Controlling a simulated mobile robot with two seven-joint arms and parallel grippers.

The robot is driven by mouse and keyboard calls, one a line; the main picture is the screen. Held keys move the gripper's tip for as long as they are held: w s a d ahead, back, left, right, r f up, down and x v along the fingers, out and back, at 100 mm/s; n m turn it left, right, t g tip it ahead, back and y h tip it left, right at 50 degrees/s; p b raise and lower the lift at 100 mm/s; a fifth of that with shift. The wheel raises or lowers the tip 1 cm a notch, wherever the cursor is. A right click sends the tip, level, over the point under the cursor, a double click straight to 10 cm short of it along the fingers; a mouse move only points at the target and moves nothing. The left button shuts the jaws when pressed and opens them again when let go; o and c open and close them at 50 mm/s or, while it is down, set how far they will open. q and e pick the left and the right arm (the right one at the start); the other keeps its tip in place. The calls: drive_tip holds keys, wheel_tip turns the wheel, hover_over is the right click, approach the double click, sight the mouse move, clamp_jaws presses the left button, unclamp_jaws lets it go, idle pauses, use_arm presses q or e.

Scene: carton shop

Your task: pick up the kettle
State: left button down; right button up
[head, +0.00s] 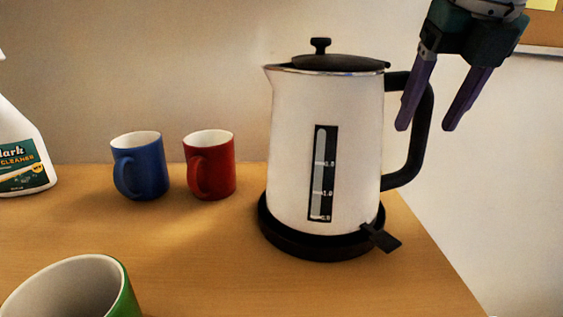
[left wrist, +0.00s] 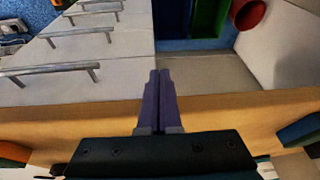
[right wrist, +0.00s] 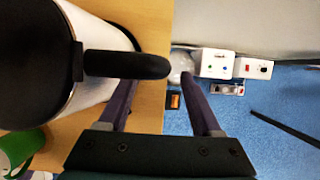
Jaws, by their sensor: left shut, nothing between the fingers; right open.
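A white kettle (head: 350,160) with a black lid, black handle (head: 421,135) and dark level window stands upright on its black base (head: 320,243) on the wooden table. My right gripper (head: 428,130) is open, pointing down by the handle, with one finger overlapping the handle in the head view. In the right wrist view the handle (right wrist: 128,65) reaches toward the space above the open fingers (right wrist: 165,100); the kettle body (right wrist: 95,50) is at upper left. My left gripper (left wrist: 160,75) is shut and empty, seen only in the left wrist view, away from the kettle.
A blue mug (head: 140,165) and a red mug (head: 210,165) stand left of the kettle. A green mug (head: 127,300) is at the front left, and a spray cleaner bottle (head: 20,150) at the far left. The table's right edge lies close to the kettle.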

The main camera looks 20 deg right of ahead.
sight(427, 122)
drive_tip(key=x, duration=0.3)
drive_tip(key=shift+w+f, duration=0.1)
drive_tip(key=shift+f, duration=0.15)
drive_tip(key=shift+c, duration=0.3)
clamp_jaws()
drive_tip(key=shift+r, duration=0.1)
idle(0.6)
